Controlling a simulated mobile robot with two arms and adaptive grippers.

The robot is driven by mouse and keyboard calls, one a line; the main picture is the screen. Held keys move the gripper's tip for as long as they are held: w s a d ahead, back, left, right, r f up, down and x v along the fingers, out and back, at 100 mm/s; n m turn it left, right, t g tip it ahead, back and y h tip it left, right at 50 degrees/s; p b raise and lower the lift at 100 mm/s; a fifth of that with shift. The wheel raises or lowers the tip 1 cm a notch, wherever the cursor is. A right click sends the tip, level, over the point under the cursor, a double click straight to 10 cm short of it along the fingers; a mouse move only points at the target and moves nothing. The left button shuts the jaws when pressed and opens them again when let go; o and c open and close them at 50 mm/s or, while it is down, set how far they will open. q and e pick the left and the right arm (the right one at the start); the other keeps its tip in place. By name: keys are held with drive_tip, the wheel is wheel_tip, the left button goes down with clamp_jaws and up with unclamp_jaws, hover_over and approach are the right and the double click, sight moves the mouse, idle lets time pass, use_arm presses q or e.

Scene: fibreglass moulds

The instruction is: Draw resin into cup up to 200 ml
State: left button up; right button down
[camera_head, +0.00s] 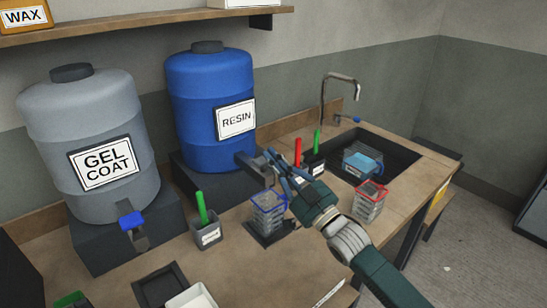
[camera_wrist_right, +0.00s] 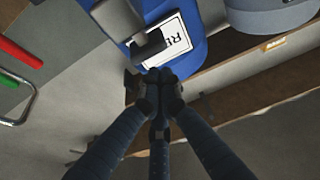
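The blue resin barrel (camera_head: 208,110) stands on a dark stand, with its tap (camera_head: 250,160) at the front. My right gripper (camera_head: 272,163) is at this tap. In the right wrist view its fingertips (camera_wrist_right: 155,88) are drawn close together just by the dark tap body (camera_wrist_right: 150,46). The tap's handle is hidden, so I cannot tell whether it is between the fingers. A clear cup with a blue rim (camera_head: 268,212) stands upright below the tap, on a dark pad (camera_head: 259,238). Any resin level inside it is too small to tell. My left gripper is not in view.
The grey gel coat barrel (camera_head: 90,125) with a blue-handled tap (camera_head: 132,222) is at left. A green-handled tool stands in a grey holder (camera_head: 207,234). A red-rimmed container (camera_head: 369,201) is right of my gripper, near the sink (camera_head: 395,160). Dark and white trays (camera_head: 160,284) are in front.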

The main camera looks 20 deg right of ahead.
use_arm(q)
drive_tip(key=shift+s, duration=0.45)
use_arm(e)
drive_tip(key=shift+f, duration=0.45)
use_arm(q)
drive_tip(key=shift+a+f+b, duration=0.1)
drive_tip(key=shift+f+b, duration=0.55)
drive_tip(key=shift+b, duration=0.05)
use_arm(e)
wheel_tip(320, 180, down, 2)
drive_tip(key=shift+f, duration=0.15)
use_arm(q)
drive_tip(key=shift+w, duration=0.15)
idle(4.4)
